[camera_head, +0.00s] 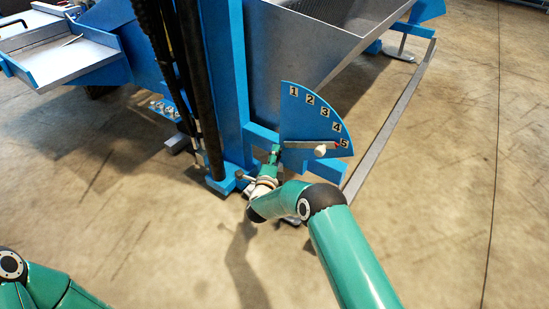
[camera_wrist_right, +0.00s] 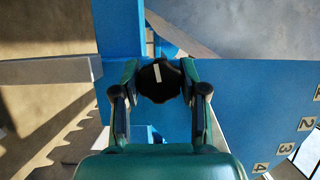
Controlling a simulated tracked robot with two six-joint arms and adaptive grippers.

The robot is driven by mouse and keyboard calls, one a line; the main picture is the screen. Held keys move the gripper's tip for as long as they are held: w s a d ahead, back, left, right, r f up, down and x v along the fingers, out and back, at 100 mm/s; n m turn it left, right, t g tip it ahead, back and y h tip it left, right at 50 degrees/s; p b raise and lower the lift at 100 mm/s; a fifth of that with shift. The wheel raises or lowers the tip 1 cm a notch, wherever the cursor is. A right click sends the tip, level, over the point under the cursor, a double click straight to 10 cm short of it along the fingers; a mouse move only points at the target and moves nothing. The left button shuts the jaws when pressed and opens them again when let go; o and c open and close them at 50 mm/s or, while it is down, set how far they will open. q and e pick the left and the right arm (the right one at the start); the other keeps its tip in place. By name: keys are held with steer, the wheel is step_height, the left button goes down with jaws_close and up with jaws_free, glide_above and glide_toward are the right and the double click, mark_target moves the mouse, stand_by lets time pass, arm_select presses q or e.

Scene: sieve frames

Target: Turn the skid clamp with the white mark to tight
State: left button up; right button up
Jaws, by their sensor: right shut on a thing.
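The skid clamp's black lobed knob (camera_wrist_right: 159,82) with a short white mark on its face is in the middle of the right wrist view, against a blue plate. The mark stands nearly upright, leaning slightly. My right gripper (camera_wrist_right: 159,88) is shut on this knob, with one finger on its left side and one on its right. In the head view my right gripper (camera_head: 273,158) is at the blue frame beside the numbered plate, and its wrist hides the knob there. My left gripper is not in view; only part of my left arm shows at the lower left.
A blue quarter-round plate (camera_head: 312,118) numbered 1 to 5 carries a grey pointer (camera_head: 303,145) toward 5, close to my right gripper. A blue post (camera_head: 225,85) and black hoses (camera_head: 160,60) stand to the left. A grey hopper (camera_head: 310,45) is behind. The concrete floor right is mostly clear.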

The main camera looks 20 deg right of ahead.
steer(key=shift+s+d+f+m, duration=0.2)
steer(key=shift+f+m, duration=0.2)
steer(key=shift+m, duration=0.5)
steer(key=o, duration=1.1)
steer(key=shift+w, duration=0.1)
steer(key=shift+o, duration=0.2)
steer(key=shift+a+r, duration=0.1)
steer(key=shift+r, duration=0.05)
steer(key=shift+h, duration=0.3)
steer(key=shift+r, duration=0.1)
steer(key=v, duration=1.2)
steer(key=shift+f, duration=0.3)
